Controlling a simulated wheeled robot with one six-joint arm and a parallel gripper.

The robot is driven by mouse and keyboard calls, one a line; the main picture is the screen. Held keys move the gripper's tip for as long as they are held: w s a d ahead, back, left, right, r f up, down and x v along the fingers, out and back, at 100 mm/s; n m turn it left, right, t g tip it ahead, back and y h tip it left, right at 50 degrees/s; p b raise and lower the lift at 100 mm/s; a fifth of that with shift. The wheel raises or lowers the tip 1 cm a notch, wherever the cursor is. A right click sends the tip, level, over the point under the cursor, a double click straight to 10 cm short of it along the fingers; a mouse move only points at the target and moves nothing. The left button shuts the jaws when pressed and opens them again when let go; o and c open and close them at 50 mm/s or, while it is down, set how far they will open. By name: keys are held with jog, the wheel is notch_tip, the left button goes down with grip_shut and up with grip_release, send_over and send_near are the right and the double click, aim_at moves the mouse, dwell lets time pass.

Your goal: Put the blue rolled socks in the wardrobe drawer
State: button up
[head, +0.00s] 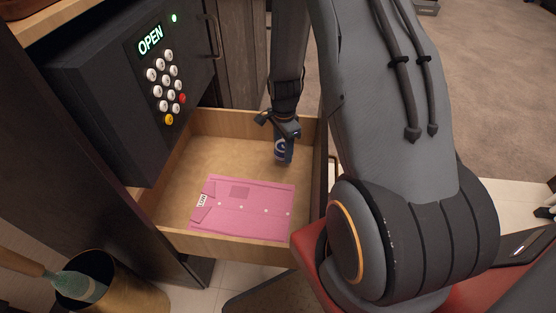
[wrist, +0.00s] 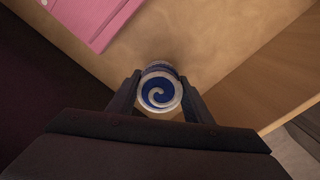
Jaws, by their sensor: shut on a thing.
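The blue rolled socks (wrist: 160,92) show a blue and white spiral end in the wrist view, between the two fingers of my gripper (wrist: 160,100). In the head view my gripper (head: 284,140) points down inside the open wooden drawer (head: 176,165), near its right side, shut on the blue rolled socks (head: 283,151). The socks are above or at the drawer floor; I cannot tell whether they touch it. The fingers hide part of their sides.
A folded pink shirt (head: 240,209) lies flat in the front of the drawer. A dark safe (head: 125,90) with a keypad and a lit OPEN display stands above left. A bin (head: 105,285) with a bottle is at the lower left. Drawer floor left of the socks is bare.

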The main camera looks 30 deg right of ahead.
aim_at(283, 157)
jog(key=shift+f, duration=1.9)
jog(key=shift+f, duration=0.1)
jog(key=o, duration=1.1)
jog(key=shift+c, duration=0.2)
notch_tip(283, 157, up, 12)
jog(key=shift+r+p, duration=0.1)
jog(key=shift+p, duration=0.25)
jog(key=s+a+r+n, duration=0.3)
jog(key=a+r+n, duration=0.15)
jog(key=r, duration=0.25)
jog(key=s+a+r+n, duration=0.4)
jog(key=r+n, duration=0.1)
jog(key=r, duration=0.3)
jog(key=s+a+r+n, duration=0.6)
jog(key=s+r+n, duration=0.1)
jog(key=s, duration=0.5)
jog(key=shift+a+r+n, duration=0.15)
jog(key=shift+r+n, duration=0.1)
jog(key=shift+n, duration=0.6)
